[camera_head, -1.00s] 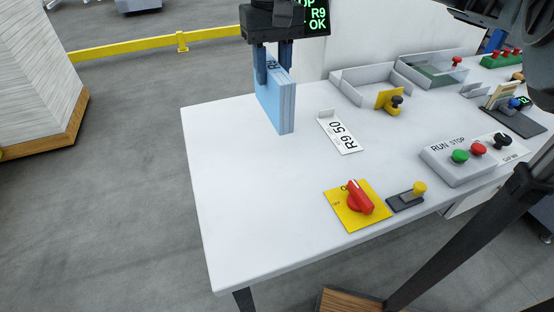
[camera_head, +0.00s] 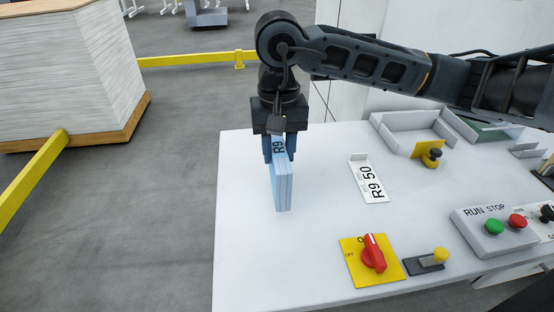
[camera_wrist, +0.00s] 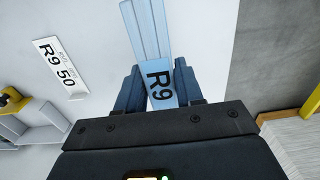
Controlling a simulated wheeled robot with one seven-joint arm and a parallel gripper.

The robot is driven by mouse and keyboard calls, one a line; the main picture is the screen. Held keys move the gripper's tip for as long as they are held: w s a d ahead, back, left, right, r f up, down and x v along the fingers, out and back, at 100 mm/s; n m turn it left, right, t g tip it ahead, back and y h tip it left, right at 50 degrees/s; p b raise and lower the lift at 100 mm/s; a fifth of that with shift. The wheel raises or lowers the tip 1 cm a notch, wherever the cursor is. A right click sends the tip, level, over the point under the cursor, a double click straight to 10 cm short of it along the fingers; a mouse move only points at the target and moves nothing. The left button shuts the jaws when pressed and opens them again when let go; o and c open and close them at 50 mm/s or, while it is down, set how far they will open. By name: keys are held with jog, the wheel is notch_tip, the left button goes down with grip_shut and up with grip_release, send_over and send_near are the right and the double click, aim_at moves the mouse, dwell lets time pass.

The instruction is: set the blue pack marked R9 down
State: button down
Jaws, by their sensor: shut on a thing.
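The blue pack marked R9 (camera_head: 282,188) stands upright, narrow edge toward me, near the left end of the white table (camera_head: 300,245). My gripper (camera_head: 280,150) is above it, with its fingers shut on the pack's upper part from both sides. In the wrist view the pack (camera_wrist: 152,45) lies between the two dark blue fingers (camera_wrist: 160,92), with its R9 label facing the camera. The pack's lower end is at or very close to the tabletop; I cannot tell whether it touches.
A white card reading R9 50 (camera_head: 370,182) lies right of the pack. A yellow plate with a red switch (camera_head: 372,255), a yellow knob (camera_head: 440,255) and a RUN STOP box (camera_head: 490,235) line the front. Grey trays (camera_head: 410,130) stand behind. The table's left end is clear.

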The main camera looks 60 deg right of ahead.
jog(key=shift+w+a+f, duration=0.1)
jog(key=shift+a, duration=0.05)
notch_tip(320, 180, down, 3)
jog(key=shift+r+p, duration=0.15)
jog(key=shift+p, duration=0.35)
jog(key=shift+f, duration=0.7)
jog(key=shift+f, duration=0.15)
jog(key=c, duration=0.7)
grip_release()
